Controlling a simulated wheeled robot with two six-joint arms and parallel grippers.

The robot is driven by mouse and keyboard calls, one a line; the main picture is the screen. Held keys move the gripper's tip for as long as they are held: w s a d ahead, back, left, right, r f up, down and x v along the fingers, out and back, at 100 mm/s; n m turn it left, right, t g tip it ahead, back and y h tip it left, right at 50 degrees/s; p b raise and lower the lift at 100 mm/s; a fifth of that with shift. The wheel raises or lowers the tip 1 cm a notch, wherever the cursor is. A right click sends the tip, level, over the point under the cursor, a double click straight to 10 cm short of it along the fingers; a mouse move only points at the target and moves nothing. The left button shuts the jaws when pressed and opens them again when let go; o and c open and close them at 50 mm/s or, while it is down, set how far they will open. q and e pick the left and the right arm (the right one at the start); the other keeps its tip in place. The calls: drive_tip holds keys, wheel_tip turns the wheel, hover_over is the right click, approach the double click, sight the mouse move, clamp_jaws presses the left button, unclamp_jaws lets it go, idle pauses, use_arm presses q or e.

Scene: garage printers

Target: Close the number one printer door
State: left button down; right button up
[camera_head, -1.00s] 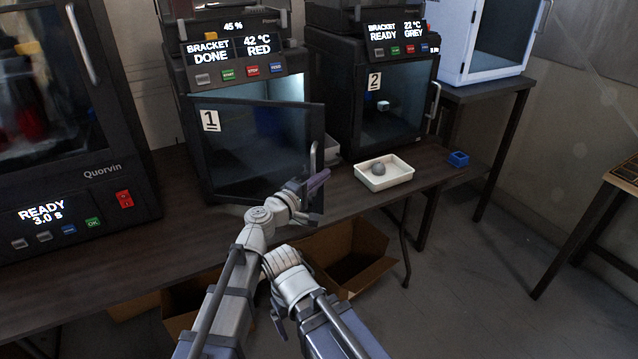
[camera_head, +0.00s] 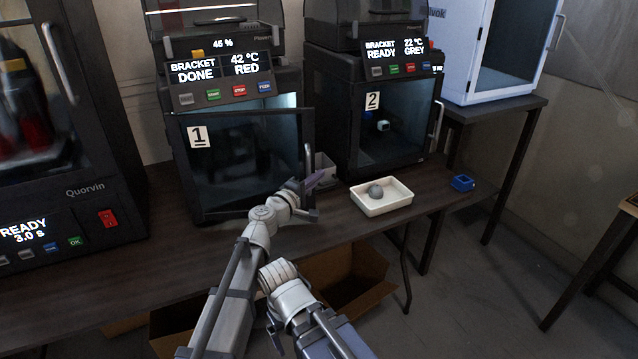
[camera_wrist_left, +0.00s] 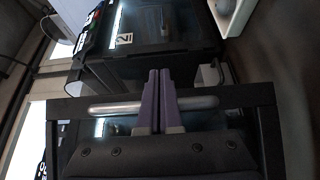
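The number one printer (camera_head: 222,85) stands on the dark table. Its door (camera_head: 240,165), with a white "1" label, is partly open, with a lit gap along its top. The door handle (camera_head: 309,160) is a vertical bar at the door's right edge. My left gripper (camera_head: 315,181) is at the handle's lower part. In the left wrist view its purple fingers (camera_wrist_left: 159,100) are together and lie across the handle bar (camera_wrist_left: 110,106), hiding its middle; the bar is not between them. My right gripper (camera_head: 275,338) is small and dark beside its wrist, its fingers unclear.
The number two printer (camera_head: 375,110) stands to the right, door shut. A white tray (camera_head: 398,205) with a grey ball (camera_head: 375,191) and a blue box (camera_head: 462,183) lie on the table. A grey bin (camera_head: 326,168) sits between the printers. A cardboard box (camera_head: 375,290) is below.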

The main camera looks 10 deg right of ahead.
use_arm(q)
drive_tip(key=w, duration=0.9)
drive_tip(key=shift+w+d, duration=0.2)
drive_tip(key=shift+d, duration=0.2)
drive_tip(key=shift+s, duration=0.15)
